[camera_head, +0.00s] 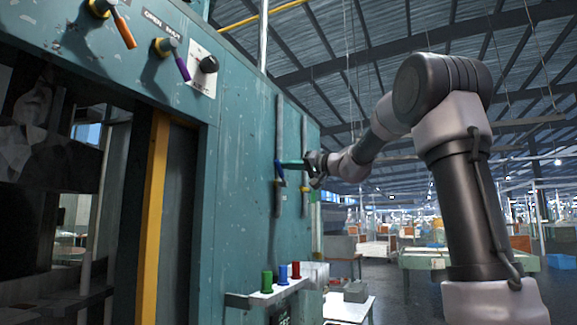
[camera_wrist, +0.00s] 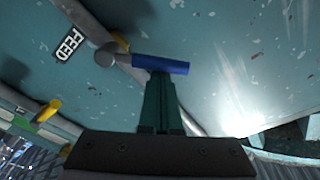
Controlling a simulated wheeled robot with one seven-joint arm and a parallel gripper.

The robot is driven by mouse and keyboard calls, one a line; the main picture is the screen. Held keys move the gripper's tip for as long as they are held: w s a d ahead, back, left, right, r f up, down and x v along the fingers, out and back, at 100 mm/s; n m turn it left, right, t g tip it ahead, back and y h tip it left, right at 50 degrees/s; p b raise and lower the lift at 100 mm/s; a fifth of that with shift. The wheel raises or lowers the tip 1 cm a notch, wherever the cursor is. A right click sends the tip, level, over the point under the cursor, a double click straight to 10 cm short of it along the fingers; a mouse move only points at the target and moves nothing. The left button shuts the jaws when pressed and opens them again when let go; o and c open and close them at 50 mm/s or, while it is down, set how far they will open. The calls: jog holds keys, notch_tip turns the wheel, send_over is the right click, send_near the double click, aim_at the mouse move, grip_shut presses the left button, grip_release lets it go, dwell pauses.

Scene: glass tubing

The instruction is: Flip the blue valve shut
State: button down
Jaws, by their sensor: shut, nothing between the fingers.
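The blue valve handle (camera_wrist: 165,65) sticks out from a grey hub (camera_wrist: 105,55) on a pipe along the teal panel. In the head view the blue handle (camera_head: 280,176) hangs tilted downward on the left pipe. My gripper (camera_wrist: 160,76) is shut and empty. In the wrist view its green fingertips overlap the lower edge of the handle near its middle; I cannot tell if they touch. In the head view my gripper (camera_head: 281,163) reaches the handle from the right, and the fingertips partly cover the valve.
A second pipe with a yellow valve handle (camera_wrist: 48,110) runs close by. A "FEED" label (camera_wrist: 71,46) is on the panel. A shelf (camera_head: 262,297) below holds green, blue and red pieces.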

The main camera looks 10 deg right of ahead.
aim_at(278, 162)
jog(key=f+n, duration=0.1)
jog(key=n, duration=0.1)
jog(key=s+a+n, duration=0.1)
jog(key=n, duration=0.1)
jog(key=s+f+n+y, duration=0.1)
jog(key=n, duration=0.1)
jog(key=shift+a+f+n+g, duration=0.25)
jog(key=shift+f+n+g, duration=0.05)
jog(key=shift+n, duration=0.1)
jog(key=shift+s+a+f, duration=0.15)
jog(key=shift+s+f, duration=0.05)
jog(key=shift+f, duration=0.55)
notch_tip(278, 162, up, 4)
jog(key=shift+w+a+r, duration=0.1)
jog(key=shift+a+r, duration=0.05)
jog(key=v, duration=0.9)
jog(key=shift+d+f, duration=0.3)
jog(key=shift+d, duration=0.05)
